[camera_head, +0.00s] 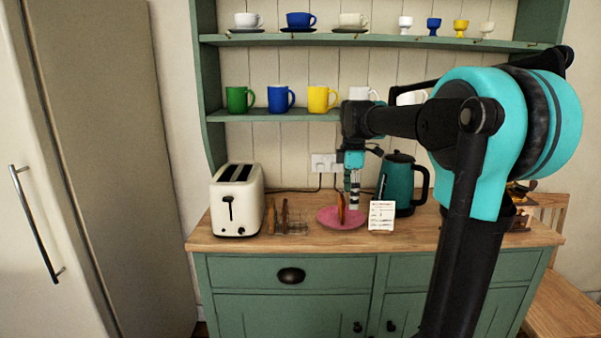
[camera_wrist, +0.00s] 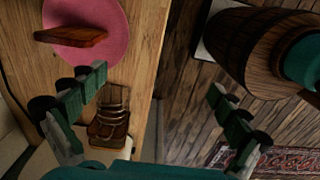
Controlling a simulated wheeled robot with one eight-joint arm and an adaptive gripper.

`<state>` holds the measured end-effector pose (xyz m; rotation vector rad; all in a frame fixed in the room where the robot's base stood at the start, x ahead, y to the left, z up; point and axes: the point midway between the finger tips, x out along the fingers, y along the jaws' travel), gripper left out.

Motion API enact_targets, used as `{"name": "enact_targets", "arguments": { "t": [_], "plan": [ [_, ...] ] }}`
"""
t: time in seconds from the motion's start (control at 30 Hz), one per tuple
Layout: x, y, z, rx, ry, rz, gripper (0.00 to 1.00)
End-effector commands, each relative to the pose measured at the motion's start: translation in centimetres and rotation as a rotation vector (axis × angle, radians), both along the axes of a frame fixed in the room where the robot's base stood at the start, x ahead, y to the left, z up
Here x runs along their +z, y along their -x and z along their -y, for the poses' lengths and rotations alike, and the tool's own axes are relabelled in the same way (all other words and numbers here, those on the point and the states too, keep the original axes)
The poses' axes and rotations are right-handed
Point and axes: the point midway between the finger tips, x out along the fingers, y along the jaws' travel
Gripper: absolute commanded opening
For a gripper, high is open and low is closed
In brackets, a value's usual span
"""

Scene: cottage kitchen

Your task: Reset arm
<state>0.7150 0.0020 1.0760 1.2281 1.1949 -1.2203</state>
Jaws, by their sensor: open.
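My gripper (camera_head: 353,200) hangs from my arm, pointing down over the back of the counter, beside the pink plate. In the wrist view my gripper (camera_wrist: 160,105) has its two fingers spread wide with nothing between them. A brown slice of toast (camera_head: 341,208) stands on edge on the pink plate (camera_head: 326,221). In the wrist view the toast (camera_wrist: 70,37) and the pink plate (camera_wrist: 105,20) are at the top left, clear of the fingers. In the head view the fingers partly overlap the plate; the exact gap is hard to judge.
Shelves (camera_head: 270,115) of mugs and cups are behind my arm. A barrel (camera_wrist: 262,50) stands on the floor.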

Motion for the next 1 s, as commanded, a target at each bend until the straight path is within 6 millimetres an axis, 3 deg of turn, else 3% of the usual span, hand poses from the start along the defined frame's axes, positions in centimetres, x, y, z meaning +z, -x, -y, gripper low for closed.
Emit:
{"name": "enact_targets", "arguments": {
  "t": [0.37,0.57,0.77,0.9,1.0],
  "plan": [
    [-4.0,2.6,0.9,-0.235,-0.012,0.054,0.99],
    [-7.6,5.4,1.7,-0.454,-0.035,0.104,0.99],
    [-13.4,10.4,2.7,-0.796,-0.089,0.175,0.99],
    [-18.6,15.7,3.5,-1.118,-0.165,0.234,0.99],
    [-21.5,18.9,3.9,-1.305,-0.218,0.261,0.99]
  ]
}}
